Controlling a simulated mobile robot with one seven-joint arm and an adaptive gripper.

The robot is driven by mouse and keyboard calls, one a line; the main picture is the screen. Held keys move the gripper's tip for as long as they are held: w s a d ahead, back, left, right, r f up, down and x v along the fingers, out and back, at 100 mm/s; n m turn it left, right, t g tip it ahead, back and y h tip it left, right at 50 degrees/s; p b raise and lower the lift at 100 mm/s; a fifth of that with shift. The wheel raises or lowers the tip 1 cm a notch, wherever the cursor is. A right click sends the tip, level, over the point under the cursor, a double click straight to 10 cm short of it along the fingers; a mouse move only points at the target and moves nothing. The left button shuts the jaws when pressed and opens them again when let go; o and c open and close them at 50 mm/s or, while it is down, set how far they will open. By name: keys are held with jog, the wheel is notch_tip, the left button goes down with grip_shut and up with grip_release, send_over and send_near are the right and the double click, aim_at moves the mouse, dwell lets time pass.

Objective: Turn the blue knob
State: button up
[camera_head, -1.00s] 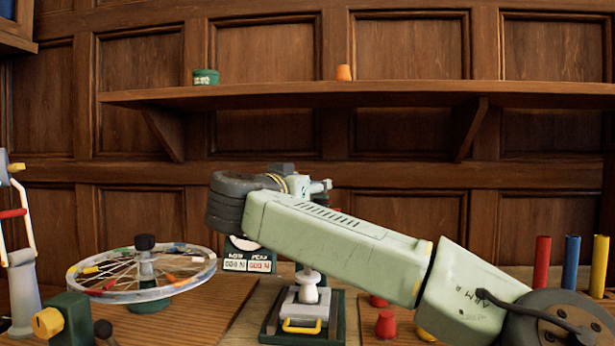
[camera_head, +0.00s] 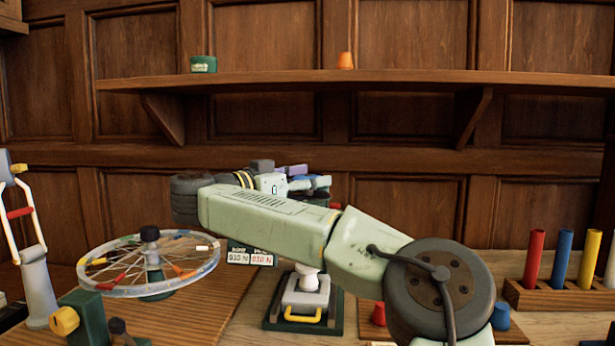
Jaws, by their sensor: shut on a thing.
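My gripper (camera_head: 301,180) is in the middle of the head view, beyond my raised arm. It points right and is seen small and side-on. A small blue piece (camera_head: 321,182) shows at its fingertips, and the jaws are shut on it. Its shape is too small to make out, so I cannot tell whether it is the blue knob. Another blue rounded piece (camera_head: 500,316) stands at the lower right, partly hidden by my arm.
A spoked wheel (camera_head: 92,257) stands on the left board. A grey block with a yellow handle (camera_head: 303,317) and a display (camera_head: 250,257) are in the middle. A red piece (camera_head: 378,314) is near my arm. Coloured tubes (camera_head: 562,255) stand in a wooden rack at right.

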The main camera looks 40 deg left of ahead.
aim_at(308, 176)
jog(key=o, duration=1.2)
jog(key=shift+c, duration=0.2)
notch_tip(308, 176, up, 10)
jog(key=shift+f, duration=0.1)
